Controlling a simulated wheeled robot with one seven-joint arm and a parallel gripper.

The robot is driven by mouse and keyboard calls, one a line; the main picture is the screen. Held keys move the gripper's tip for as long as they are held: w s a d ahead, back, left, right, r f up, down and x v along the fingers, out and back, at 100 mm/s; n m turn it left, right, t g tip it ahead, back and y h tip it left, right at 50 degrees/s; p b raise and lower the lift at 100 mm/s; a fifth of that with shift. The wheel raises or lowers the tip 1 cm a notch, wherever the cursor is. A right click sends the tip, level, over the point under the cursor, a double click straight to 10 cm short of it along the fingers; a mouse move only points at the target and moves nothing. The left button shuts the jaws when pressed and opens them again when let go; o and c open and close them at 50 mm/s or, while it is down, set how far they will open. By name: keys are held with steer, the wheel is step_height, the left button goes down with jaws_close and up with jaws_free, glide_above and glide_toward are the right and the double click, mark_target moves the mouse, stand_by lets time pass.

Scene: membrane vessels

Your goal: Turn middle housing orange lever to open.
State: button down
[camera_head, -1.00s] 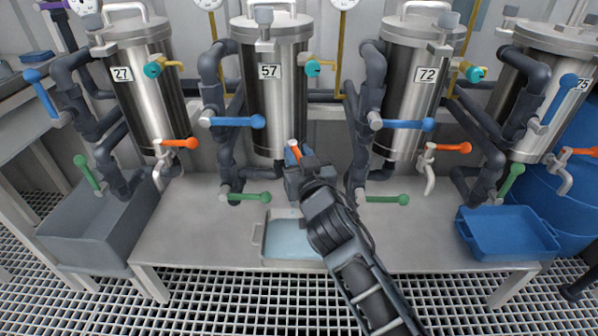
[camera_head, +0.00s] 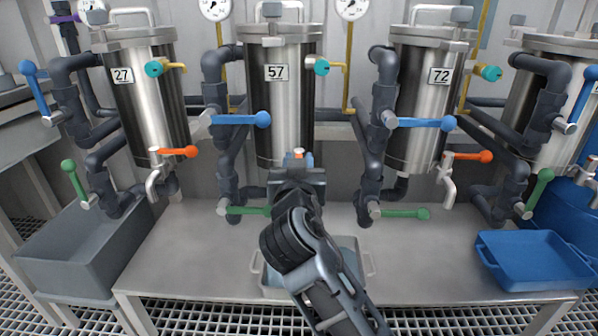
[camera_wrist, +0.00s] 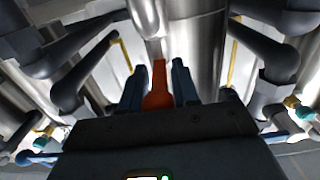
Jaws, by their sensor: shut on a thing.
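The steel housing marked 57 (camera_head: 282,110) stands between housings 27 and 72. The lever points out from the housing toward me, unlike the sideways orange levers on the neighbours. The valve body beneath is mostly hidden by my gripper and wrist.
Orange levers on housings 27 (camera_head: 178,152) and 72 (camera_head: 473,156) point right. A blue lever (camera_head: 240,119) and green lever (camera_head: 248,210) sit left of my gripper. A pale tray (camera_head: 258,268) lies below my arm; a blue tray (camera_head: 535,258) stands right.

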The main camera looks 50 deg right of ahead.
steer(key=shift+w+r, duration=0.1)
steer(key=shift+r, duration=0.1)
stand_by(0.4)
steer(key=c, duration=1.1)
jaws_free()
steer(key=shift+a+f, duration=0.1)
steer(key=p+v, duration=0.1)
steer(key=v, duration=0.6)
steer(key=shift+s+a, duration=0.2)
steer(key=shift+a, duration=0.1)
